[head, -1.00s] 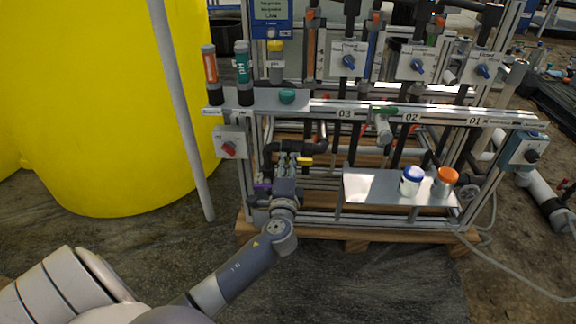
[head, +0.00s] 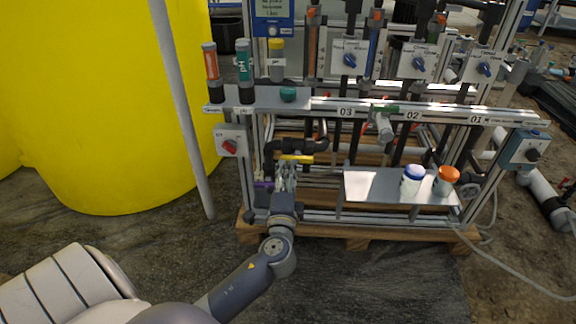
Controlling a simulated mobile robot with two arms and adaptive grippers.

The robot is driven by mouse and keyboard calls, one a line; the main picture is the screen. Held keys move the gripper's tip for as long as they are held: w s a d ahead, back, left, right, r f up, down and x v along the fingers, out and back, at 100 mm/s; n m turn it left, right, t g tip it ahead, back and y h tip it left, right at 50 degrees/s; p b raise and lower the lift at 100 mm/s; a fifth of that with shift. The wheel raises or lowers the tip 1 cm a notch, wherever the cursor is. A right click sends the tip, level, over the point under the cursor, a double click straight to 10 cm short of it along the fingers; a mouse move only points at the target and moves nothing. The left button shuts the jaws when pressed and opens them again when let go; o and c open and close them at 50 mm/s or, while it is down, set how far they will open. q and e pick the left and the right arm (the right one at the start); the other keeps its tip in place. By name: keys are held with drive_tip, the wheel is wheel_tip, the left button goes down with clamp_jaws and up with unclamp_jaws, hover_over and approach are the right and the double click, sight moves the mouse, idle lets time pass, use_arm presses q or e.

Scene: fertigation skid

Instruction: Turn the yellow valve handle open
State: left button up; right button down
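The yellow valve handle (head: 297,158) is a short bar lying about crosswise on the black pipework, low in the left part of the skid. My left gripper (head: 286,168) reaches up to it from below in the head view. Its grey fingertips are just below the handle's left half, very close to it. I cannot tell whether they touch it, or how far apart the fingers are. The valve body under the handle is mostly hidden by the gripper. My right gripper is not in view.
A metal shelf (head: 360,187) with a blue-capped white bottle (head: 411,181) and an orange-capped bottle (head: 445,182) is right of the gripper. A red-knobbed switch box (head: 230,141) and an upright frame post are to its left. A large yellow tank (head: 100,110) stands farther left.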

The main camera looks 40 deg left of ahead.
use_arm(q)
drive_tip(key=v, duration=0.6)
drive_tip(key=shift+s, duration=0.35)
drive_tip(key=shift+d, duration=0.15)
